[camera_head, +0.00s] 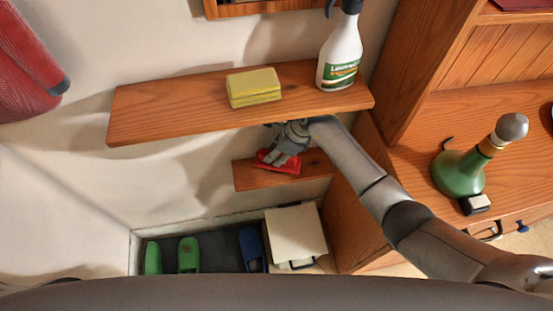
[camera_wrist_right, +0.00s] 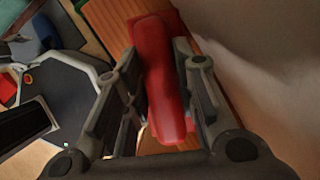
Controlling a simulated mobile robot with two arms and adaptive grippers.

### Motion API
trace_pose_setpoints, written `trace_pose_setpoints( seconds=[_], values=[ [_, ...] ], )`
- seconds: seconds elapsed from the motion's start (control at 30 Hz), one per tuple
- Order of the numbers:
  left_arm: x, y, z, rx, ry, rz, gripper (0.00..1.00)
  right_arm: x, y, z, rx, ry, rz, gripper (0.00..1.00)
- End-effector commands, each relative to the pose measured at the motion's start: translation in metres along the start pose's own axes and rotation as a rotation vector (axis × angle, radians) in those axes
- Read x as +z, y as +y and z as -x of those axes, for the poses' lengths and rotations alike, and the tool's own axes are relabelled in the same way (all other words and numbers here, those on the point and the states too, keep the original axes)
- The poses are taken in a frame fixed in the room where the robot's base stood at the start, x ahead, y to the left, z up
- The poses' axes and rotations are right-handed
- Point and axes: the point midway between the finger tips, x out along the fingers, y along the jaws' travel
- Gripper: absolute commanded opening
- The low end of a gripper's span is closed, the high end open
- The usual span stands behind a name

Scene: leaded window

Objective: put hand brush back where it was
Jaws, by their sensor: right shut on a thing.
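The red hand brush (camera_wrist_right: 165,75) is between the fingers of my right gripper (camera_wrist_right: 168,85), which is shut on its handle in the right wrist view. In the head view the right gripper (camera_head: 284,150) is under the upper shelf, and the red hand brush (camera_head: 270,161) shows at its fingertips, over the small lower wooden shelf (camera_head: 252,181). I cannot tell whether the brush touches that shelf. Part of the brush is hidden by the gripper. My left gripper is in neither view.
The upper shelf (camera_head: 150,112) holds yellow sponges (camera_head: 254,87) and a spray bottle (camera_head: 340,52), just above my right arm. Green slippers (camera_head: 188,254), a blue slipper (camera_head: 251,248) and a white box (camera_head: 295,233) are below. A green bottle (camera_head: 460,173) stands on the right cabinet.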

Motion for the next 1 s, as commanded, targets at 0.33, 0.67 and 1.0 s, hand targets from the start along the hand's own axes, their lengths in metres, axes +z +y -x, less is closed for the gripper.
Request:
trace_pose_setpoints(
  seconds=[0.33,0.67,1.0],
  values=[
    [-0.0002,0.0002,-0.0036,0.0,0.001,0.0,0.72,-0.0036,0.0017,-0.0062,0.002,0.001,0.0,0.0],
    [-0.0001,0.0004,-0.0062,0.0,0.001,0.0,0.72,-0.005,0.002,-0.009,0.002,0.002,0.0,0.48],
    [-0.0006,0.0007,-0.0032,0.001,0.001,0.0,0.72,-0.0036,0.0022,-0.0063,0.003,0.001,-0.001,0.48]
  ],
)
